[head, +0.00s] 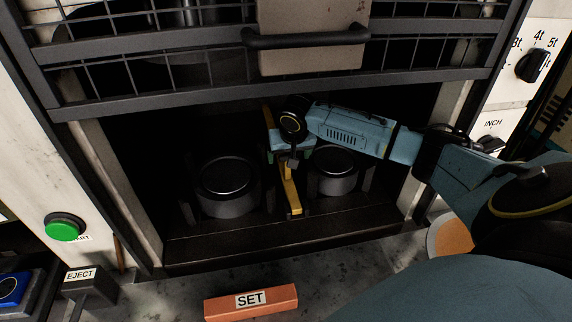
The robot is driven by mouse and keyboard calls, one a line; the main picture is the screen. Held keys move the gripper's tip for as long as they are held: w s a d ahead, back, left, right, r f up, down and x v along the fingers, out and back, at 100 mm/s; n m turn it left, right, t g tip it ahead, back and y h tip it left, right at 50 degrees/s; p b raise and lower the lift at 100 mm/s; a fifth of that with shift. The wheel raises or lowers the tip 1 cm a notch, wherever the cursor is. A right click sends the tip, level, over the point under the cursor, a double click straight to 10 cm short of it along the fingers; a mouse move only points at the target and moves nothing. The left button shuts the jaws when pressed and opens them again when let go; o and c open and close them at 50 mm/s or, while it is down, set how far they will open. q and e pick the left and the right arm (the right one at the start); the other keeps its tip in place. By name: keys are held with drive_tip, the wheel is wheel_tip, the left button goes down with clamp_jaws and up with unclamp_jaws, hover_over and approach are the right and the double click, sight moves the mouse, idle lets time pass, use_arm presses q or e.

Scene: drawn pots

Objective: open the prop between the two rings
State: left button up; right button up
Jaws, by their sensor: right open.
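The yellow prop (290,192) is a narrow bar between the two rings, inside the dark opening of the machine. Its upper end shows above my gripper and its middle is partly hidden behind it. The left ring (228,205) is a dark grey round piece with a black top. The right ring (332,184) looks alike, and my arm covers part of its far edge. My right gripper (289,161) is open at the middle of the prop, with its jaws over or beside the bar; I cannot tell if they touch it. My left gripper is not in view.
A barred guard (270,88) with a black handle (305,38) hangs above the opening. Pale side posts bound it. A green button (65,228), an EJECT lever (90,282) and an orange SET block (251,302) are in front. A knob (532,65) is at upper right.

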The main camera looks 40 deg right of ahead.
drive_tip(key=x, duration=0.6)
drive_tip(key=shift+w+b, duration=0.15)
drive_tip(key=shift+b, duration=0.2)
